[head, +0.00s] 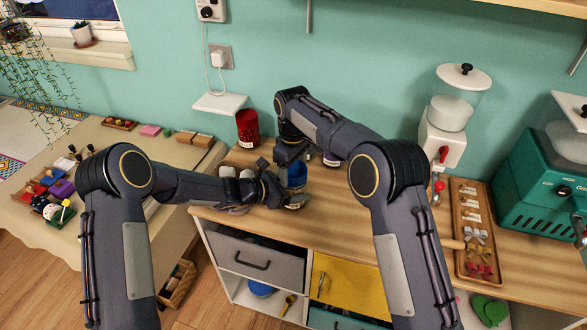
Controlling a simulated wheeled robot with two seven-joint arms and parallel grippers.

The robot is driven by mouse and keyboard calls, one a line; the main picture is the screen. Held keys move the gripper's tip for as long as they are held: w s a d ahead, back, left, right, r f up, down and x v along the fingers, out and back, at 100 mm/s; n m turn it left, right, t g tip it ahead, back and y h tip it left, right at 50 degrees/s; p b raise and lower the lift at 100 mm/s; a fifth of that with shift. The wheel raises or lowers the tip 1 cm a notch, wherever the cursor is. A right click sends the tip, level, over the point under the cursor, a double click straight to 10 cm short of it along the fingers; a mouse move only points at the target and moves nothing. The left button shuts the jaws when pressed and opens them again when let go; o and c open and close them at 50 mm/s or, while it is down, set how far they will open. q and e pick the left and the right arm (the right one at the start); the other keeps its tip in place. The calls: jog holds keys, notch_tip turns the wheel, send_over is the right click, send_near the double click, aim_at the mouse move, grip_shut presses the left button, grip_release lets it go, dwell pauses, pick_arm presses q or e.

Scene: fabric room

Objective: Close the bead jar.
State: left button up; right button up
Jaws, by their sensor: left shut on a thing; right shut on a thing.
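The bead jar (294,177) is a small blue jar standing upright on the wooden counter, partly covered by both grippers. My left gripper (281,196) comes in from the left and is shut on the jar's lower side. My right gripper (290,158) points down from above and is shut at the jar's top, where the lid would be. The lid is mostly hidden by the gripper, so I cannot tell how it sits on the rim.
A small purple-and-white item (331,160) sits behind my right arm. A wooden tray of bows (473,230), a white dispenser (445,115) and a green machine (545,185) stand right. Drawers (252,262) are below.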

pick_arm(q)
jog(key=shift+d+r, duration=0.1)
jog(key=shift+r, duration=0.1)
pick_arm(e)
jog(key=shift+s+a+f, duration=0.2)
jog(key=shift+s+f, duration=0.05)
jog(key=shift+f, duration=0.35)
pick_arm(q)
jog(key=shift+d, duration=0.1)
pick_arm(e)
jog(key=shift+w+f, duration=0.1)
dwell(0.3)
jog(key=shift+w+r, duration=0.1)
jog(key=shift+r, duration=0.2)
pick_arm(q)
jog(key=shift+w, duration=0.1)
pick_arm(e)
jog(key=shift+a+r, duration=0.1)
jog(key=shift+r, duration=0.15)
dwell(0.7)
